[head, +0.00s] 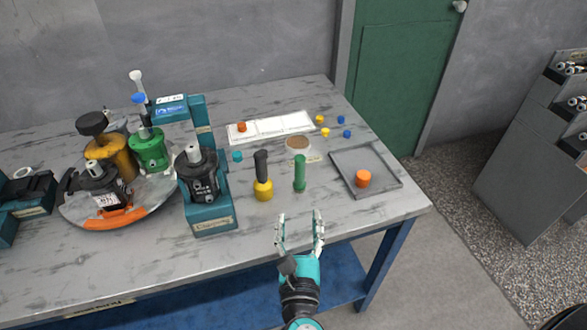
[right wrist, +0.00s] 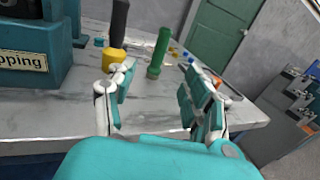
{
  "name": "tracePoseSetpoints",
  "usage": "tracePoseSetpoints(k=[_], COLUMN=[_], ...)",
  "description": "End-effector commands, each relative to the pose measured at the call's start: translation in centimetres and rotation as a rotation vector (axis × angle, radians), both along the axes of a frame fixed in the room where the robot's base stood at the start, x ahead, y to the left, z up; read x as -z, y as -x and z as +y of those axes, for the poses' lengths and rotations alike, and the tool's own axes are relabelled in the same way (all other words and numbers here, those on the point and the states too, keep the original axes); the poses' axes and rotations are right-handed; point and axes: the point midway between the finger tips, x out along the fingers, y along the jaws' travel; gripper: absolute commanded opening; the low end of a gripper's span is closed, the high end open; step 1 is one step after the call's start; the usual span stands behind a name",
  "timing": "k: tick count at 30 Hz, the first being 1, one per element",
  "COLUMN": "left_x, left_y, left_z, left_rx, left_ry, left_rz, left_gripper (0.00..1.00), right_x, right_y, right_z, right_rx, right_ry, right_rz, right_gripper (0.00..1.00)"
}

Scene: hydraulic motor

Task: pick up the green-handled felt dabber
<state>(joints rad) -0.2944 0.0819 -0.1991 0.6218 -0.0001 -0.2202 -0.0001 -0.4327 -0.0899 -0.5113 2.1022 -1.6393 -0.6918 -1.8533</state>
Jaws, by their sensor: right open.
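The green-handled felt dabber (head: 300,174) stands upright on the grey marbled table (head: 262,228), right of a yellow-based tool with a black handle (head: 263,176). In the right wrist view the green dabber (right wrist: 160,50) shows beyond and between my fingers, apart from them. My right gripper (head: 300,216) is open and empty at the table's front edge, in front of the dabber. In the right wrist view the open fingers (right wrist: 157,98) point toward it. My left gripper is in neither view.
A teal stand with a black motor (head: 203,178) is on the left, beside a round carousel (head: 75,214). A grey tray (head: 345,162) with an orange cap (head: 363,178) lies to the right. Behind are a round brown-topped dish (head: 298,143), a white tray (head: 272,126) and small blue and yellow caps (head: 325,132).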

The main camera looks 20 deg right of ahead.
Motion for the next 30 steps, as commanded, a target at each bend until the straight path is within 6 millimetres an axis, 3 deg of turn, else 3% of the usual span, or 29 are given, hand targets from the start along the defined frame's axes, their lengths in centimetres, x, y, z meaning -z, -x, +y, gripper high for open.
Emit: tracePoseSetpoints(k=[7,13,23,30], left_x=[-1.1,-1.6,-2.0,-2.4], left_y=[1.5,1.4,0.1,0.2], left_z=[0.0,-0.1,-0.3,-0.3], left_rx=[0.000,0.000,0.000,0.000], left_ry=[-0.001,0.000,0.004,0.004], left_rz=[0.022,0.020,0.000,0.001], left_gripper=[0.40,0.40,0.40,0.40], right_x=[-0.3,-0.2,-0.1,-0.1], right_y=[-4.9,-8.9,-11.7,-15.0], right_z=[-1.4,-2.5,-3.4,-4.6], right_rx=[0.000,0.000,-0.001,-0.001], right_ry=[0.000,-0.003,-0.003,-0.003], right_rz=[-0.003,-0.001,-0.001,0.000], right_gripper=[0.52,0.52,0.52,0.52])
